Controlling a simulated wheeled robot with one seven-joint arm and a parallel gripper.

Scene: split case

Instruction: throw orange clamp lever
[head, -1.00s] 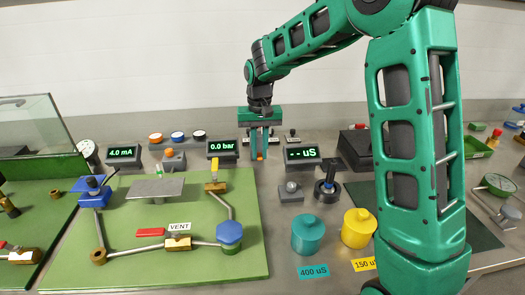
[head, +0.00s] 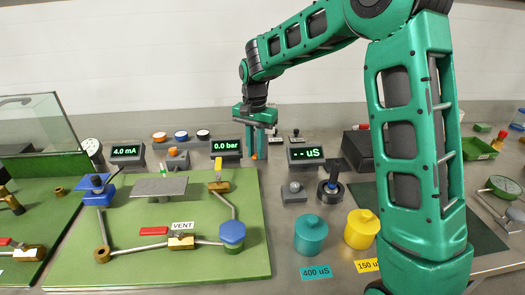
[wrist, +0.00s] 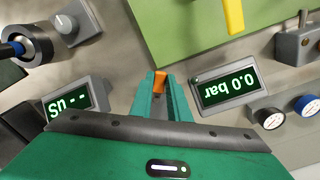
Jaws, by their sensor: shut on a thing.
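My gripper (head: 257,153) is shut on the orange clamp lever (wrist: 160,82), which shows as a small orange piece between the teal fingertips (wrist: 160,92) in the wrist view. In the head view, a bit of the orange lever (head: 254,156) shows at the fingertips, just right of the 0.0 bar display. The fingers point down, near the back right corner of the green board. Most of the lever and its base are hidden by my fingers.
The 0.0 bar display (head: 226,149) and the "-- uS" display (head: 305,154) stand on either side of my gripper. A yellow lever valve (head: 218,180) stands on the green board (head: 200,268). Teal (head: 310,236) and yellow (head: 362,230) jars stand in front right.

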